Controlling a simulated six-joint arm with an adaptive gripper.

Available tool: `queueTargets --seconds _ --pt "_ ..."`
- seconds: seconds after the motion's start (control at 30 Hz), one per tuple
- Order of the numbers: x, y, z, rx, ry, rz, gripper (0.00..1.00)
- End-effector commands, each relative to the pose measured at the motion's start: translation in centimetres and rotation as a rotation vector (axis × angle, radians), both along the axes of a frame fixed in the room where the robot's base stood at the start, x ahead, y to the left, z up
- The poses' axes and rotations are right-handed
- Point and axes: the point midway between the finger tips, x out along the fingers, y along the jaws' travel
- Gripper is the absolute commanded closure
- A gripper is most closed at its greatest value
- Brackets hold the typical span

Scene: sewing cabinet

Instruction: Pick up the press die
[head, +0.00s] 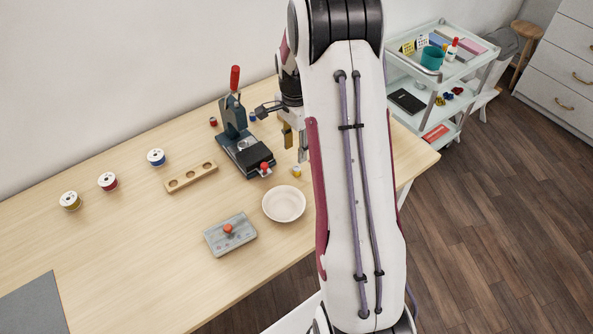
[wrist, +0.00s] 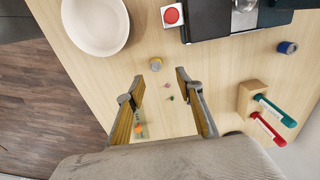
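Small banded cylinders that look like press dies stand on the table; I cannot tell which one the task means. A yellow-banded die (head: 296,170) stands just right of the press, and it also shows in the wrist view (wrist: 155,64) just beyond my left fingertip. A blue die (head: 252,116) stands behind the press and shows at right in the wrist view (wrist: 287,47). A red die (head: 213,121) stands left of the press. My gripper (head: 295,154) is open and empty, fingers pointing down above the table near the yellow die; the wrist view shows its spread fingers (wrist: 160,78).
The dark press (head: 240,147) with a red lever stands left of my gripper. A white bowl (head: 283,204) sits nearer the front. A wooden holder (head: 190,177), a grey block (head: 230,241) and thread spools lie left. A wooden tool block (wrist: 249,98) stands right in the wrist view.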

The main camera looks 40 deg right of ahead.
Motion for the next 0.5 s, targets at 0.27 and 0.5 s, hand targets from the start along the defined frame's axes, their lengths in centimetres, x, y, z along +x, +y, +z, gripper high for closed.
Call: queueTargets --seconds 0.27,0.5 --pt "-0.1 0.0 -2.0 0.001 0.002 0.001 0.64" --pt "-0.1 0.0 -2.1 0.0 0.0 0.001 0.64"
